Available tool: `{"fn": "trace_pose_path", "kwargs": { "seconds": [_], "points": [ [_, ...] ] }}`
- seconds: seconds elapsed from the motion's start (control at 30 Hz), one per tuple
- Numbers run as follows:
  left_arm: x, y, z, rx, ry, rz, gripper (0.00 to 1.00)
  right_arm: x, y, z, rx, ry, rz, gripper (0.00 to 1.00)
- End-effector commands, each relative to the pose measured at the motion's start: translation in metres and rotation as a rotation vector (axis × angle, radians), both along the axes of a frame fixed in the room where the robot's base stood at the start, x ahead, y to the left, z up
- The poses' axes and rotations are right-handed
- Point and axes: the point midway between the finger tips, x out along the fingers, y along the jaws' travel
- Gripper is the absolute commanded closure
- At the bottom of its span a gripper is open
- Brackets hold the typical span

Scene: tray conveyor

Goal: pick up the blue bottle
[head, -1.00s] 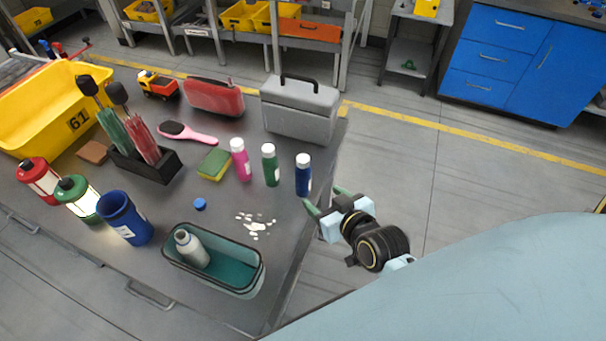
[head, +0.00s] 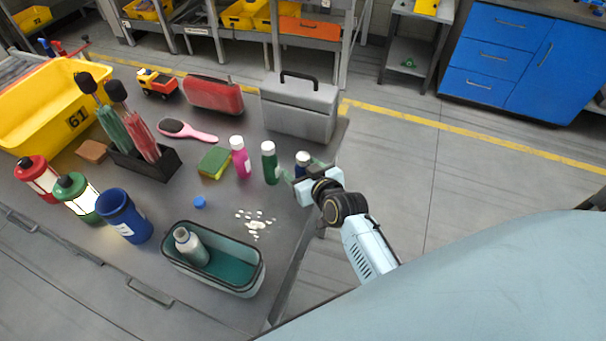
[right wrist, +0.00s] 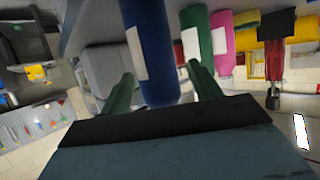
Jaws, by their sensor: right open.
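The blue bottle (head: 302,159) with a white cap stands near the table's right edge. In the head view my right gripper hides most of its body. My right gripper (head: 304,174) is open, its green fingers on either side of the bottle. In the right wrist view the blue bottle (right wrist: 152,60) with its white label stands between the two fingers of the gripper (right wrist: 160,88). I cannot tell whether either finger touches it. My left gripper is not in view.
A green bottle (head: 270,165) stands close left of the blue one, with a pink bottle (head: 240,158) beyond. A grey toolbox (head: 300,108) is behind. White pieces (head: 254,222) and a teal-lined bin (head: 222,287) holding a grey bottle (head: 192,247) are nearer. Floor lies right of the table edge.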

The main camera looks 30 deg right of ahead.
Motion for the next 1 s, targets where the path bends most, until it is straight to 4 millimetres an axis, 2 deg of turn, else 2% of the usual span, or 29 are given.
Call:
{"fn": "trace_pose_path", "kwargs": {
  "seconds": [0.13, 0.4, 0.8, 1.0],
  "points": [
    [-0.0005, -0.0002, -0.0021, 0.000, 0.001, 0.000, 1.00, 0.0137, -0.0001, -0.0060, 0.000, 0.000, 0.000, 0.37],
    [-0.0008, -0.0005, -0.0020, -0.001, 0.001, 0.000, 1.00, 0.0159, -0.0001, -0.0068, 0.000, 0.000, 0.000, 0.37],
    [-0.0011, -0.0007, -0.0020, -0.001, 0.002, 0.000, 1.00, 0.0157, -0.0001, -0.0067, 0.000, 0.000, 0.000, 0.88],
    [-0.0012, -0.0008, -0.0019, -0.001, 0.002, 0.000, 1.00, 0.0159, -0.0001, -0.0058, 0.000, -0.001, -0.001, 0.88]
  ]
}}
